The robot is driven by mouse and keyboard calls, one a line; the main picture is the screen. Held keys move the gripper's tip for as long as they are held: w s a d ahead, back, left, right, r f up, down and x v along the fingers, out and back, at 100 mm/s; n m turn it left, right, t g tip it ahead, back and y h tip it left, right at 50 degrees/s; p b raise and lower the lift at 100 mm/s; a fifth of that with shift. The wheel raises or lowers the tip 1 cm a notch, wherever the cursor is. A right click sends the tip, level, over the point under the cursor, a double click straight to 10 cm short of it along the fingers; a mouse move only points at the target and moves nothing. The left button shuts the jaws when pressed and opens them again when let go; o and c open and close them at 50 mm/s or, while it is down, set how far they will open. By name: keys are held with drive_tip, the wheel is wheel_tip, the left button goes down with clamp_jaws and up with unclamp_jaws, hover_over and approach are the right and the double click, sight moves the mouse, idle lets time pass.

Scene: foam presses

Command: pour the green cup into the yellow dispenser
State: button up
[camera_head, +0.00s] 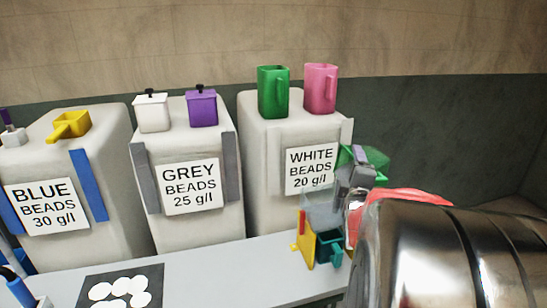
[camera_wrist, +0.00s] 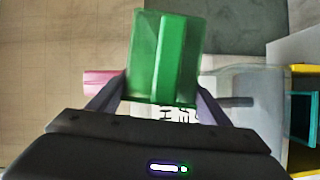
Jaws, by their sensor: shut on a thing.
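My gripper (camera_head: 353,177) is shut on a green cup (camera_head: 374,160), in front of the right side of the white beads bin. The cup looks tilted and is partly hidden by my gripper. In the wrist view the green cup (camera_wrist: 163,58) sits between the two fingers of my gripper (camera_wrist: 160,95); its contents cannot be seen. A yellow part (camera_head: 304,238), which looks like the yellow dispenser, stands on the bench below and left of my gripper. A teal box (camera_head: 329,248) is beside it; it also shows in the wrist view (camera_wrist: 303,117).
A green jug (camera_head: 272,92) and a pink jug (camera_head: 320,89) stand on the white beads bin (camera_head: 257,165). The grey beads bin (camera_head: 200,218) and blue beads bin (camera_head: 100,190) are to the left. The bench (camera_head: 220,275) is clear in the middle.

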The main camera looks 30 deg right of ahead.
drive_tip(key=shift+w+a+f+n+h, duration=0.1)
drive_tip(key=shift+a+f+n+h, duration=0.15)
drive_tip(key=shift+n, duration=0.3)
drive_tip(key=shift+w+a+f+n+h, duration=0.15)
drive_tip(key=shift+f+n, duration=0.15)
drive_tip(key=shift+n, duration=0.25)
drive_tip(key=shift+w+a+r+n+t+h, duration=0.1)
drive_tip(key=shift+a+n+t, duration=0.2)
drive_tip(key=shift+n, duration=0.4)
drive_tip(key=shift+w+a+r+n+t+h, duration=0.1)
drive_tip(key=shift+a+n+t, duration=0.2)
drive_tip(key=shift+n, duration=0.4)
drive_tip(key=shift+a+r+n+t+h, duration=0.15)
drive_tip(key=shift+n+t, duration=0.25)
drive_tip(key=shift+n, duration=0.3)
drive_tip(key=shift+f, duration=0.1)
